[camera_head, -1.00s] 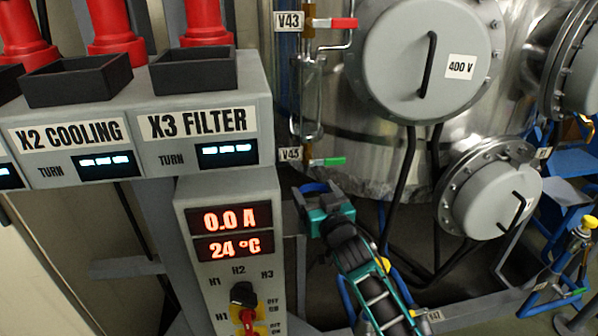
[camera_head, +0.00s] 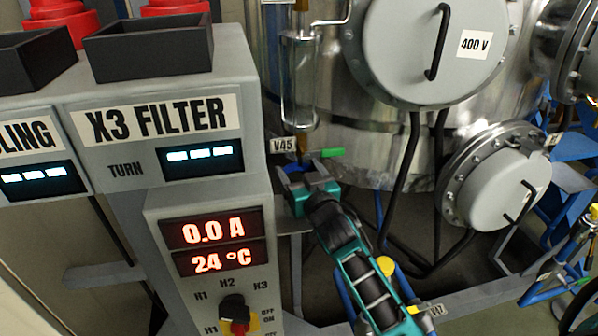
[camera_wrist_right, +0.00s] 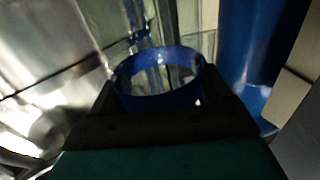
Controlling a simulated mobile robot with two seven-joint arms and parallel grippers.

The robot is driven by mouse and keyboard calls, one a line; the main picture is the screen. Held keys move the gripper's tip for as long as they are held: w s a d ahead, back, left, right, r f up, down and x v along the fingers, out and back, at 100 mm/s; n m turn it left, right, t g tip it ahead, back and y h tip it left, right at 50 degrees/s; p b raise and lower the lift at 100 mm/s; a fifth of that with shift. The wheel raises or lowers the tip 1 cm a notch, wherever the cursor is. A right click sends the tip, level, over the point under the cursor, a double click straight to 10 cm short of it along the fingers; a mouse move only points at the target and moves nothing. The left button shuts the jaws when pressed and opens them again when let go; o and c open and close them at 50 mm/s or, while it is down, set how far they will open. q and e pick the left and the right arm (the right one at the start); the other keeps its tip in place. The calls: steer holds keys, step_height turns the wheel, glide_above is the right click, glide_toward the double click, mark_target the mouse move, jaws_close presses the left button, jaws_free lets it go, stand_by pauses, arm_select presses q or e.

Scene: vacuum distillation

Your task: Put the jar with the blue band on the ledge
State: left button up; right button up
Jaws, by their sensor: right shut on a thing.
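My right gripper (camera_head: 296,176) is shut on the jar with the blue band, close beside the right side of the grey control box. In the right wrist view the jar's blue band (camera_wrist_right: 160,92) forms a ring between the dark fingers (camera_wrist_right: 155,115), with clear glass inside it. In the head view only a bit of the blue band (camera_head: 294,167) shows at the fingers, just below the V45 label. I cannot tell which surface is the ledge. My left gripper is not in view.
The V45 valve with its green handle (camera_head: 333,153) and a glass tube (camera_head: 300,85) stand just above the gripper. The control box (camera_head: 215,205) is close on the left. The steel tank (camera_head: 385,150) with black pipes (camera_head: 408,170) is behind. A blue pipe (camera_wrist_right: 250,50) stands right of the jar.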

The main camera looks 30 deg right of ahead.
steer(key=shift+f, duration=0.1)
steer(key=o, duration=1.6)
steer(key=shift+c, duration=0.2)
steer(key=shift+r, duration=0.2)
steer(key=s+a+p, duration=0.1)
steer(key=s+p, duration=0.1)
steer(key=s, duration=1)
steer(key=shift+a, duration=0.2)
steer(key=shift+f, duration=0.1)
